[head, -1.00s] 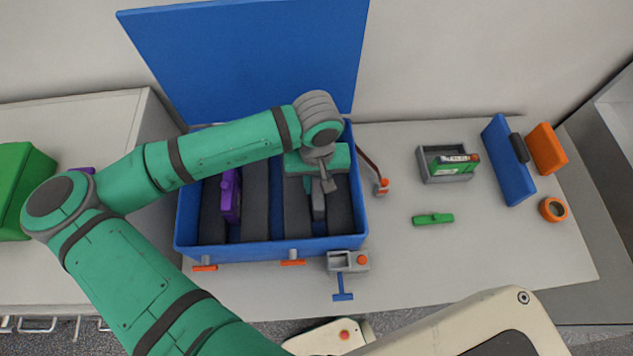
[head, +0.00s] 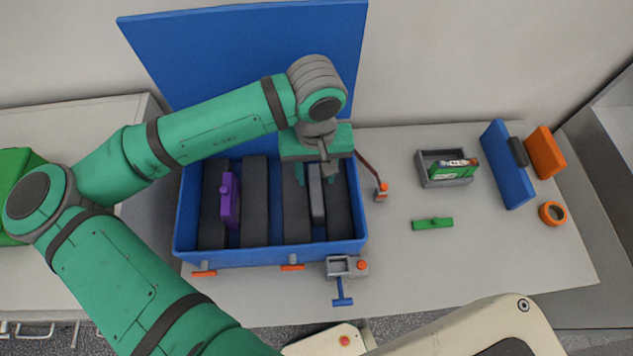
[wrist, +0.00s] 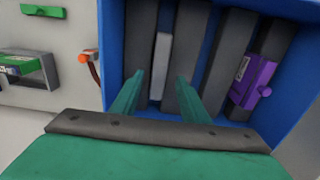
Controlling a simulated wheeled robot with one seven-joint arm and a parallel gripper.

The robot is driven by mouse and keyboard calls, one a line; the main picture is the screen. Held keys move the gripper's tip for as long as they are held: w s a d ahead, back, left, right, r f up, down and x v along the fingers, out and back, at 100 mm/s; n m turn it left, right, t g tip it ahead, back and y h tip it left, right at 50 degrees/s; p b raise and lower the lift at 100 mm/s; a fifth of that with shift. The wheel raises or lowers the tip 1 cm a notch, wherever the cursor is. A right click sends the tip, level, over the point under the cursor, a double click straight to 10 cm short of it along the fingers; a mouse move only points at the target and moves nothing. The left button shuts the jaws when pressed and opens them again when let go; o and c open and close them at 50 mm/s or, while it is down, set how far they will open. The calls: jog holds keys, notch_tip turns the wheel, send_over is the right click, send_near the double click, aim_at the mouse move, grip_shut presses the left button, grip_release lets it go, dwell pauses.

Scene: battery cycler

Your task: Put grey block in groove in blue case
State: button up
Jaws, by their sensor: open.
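The blue case (head: 270,252) stands open with its lid up. The grey block (head: 316,203) is in the right-hand groove of the case, lengthwise between two dark bars, and looks level with or slightly above them. It also shows in the wrist view (wrist: 160,66). My gripper (head: 317,178) is open and empty above the case, over the back end of the block. In the wrist view its two green fingers (wrist: 159,78) are apart, one on each side of the block's line, and seem clear of it. Whether the block touches the groove floor is hidden.
A purple block (head: 230,200) sits in the left groove. A small grey latch box (head: 348,265) is at the case's front right. A grey tray (head: 446,180), green piece (head: 432,223), blue block (head: 508,170) and orange ring (head: 552,213) lie to the right.

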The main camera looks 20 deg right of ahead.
jog(key=shift+r, duration=2.1)
